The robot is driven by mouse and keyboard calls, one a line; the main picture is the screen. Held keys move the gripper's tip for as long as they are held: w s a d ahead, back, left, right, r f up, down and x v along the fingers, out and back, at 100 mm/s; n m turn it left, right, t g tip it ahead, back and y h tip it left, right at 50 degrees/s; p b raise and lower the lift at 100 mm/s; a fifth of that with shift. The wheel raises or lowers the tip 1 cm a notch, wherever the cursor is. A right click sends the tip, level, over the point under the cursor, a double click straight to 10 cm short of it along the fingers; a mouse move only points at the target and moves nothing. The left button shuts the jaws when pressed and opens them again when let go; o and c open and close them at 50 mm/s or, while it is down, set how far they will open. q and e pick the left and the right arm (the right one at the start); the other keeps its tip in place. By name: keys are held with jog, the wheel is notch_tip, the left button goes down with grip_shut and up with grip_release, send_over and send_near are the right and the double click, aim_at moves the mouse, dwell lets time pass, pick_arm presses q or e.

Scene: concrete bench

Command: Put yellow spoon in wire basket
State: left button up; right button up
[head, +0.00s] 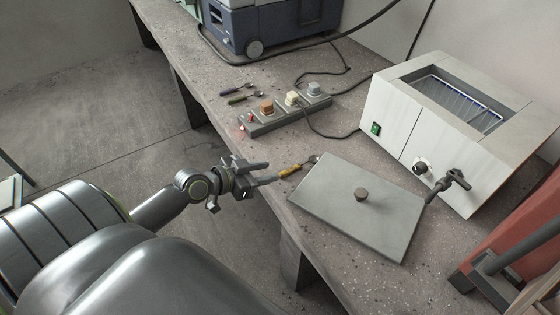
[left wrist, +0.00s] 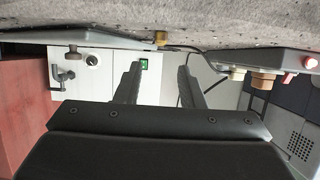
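The yellow spoon (head: 290,171) lies near the bench's front edge, its metal end pointing away beside the lid plate. In the left wrist view its yellow end (left wrist: 161,38) shows ahead, between the fingers' lines. My left gripper (head: 268,175) is at the bench edge just left of the handle. Its fingers (left wrist: 158,72) are spread, with nothing between them. The wire basket (head: 458,102) sits inside the opening of the white box at the right; its lower part is hidden. My right gripper is not in view.
A flat grey lid with a knob (head: 335,212) lies right of the spoon. The white box (head: 398,125) has a tap on its front. A power strip with plugs (head: 262,126) and two dark-handled utensils (head: 240,98) lie further back. A red structure (head: 520,235) stands at lower right.

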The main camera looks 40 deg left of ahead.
pick_arm(q)
jog(key=v, duration=0.4)
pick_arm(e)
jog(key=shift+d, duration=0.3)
pick_arm(q)
jog(key=shift+w, duration=0.1)
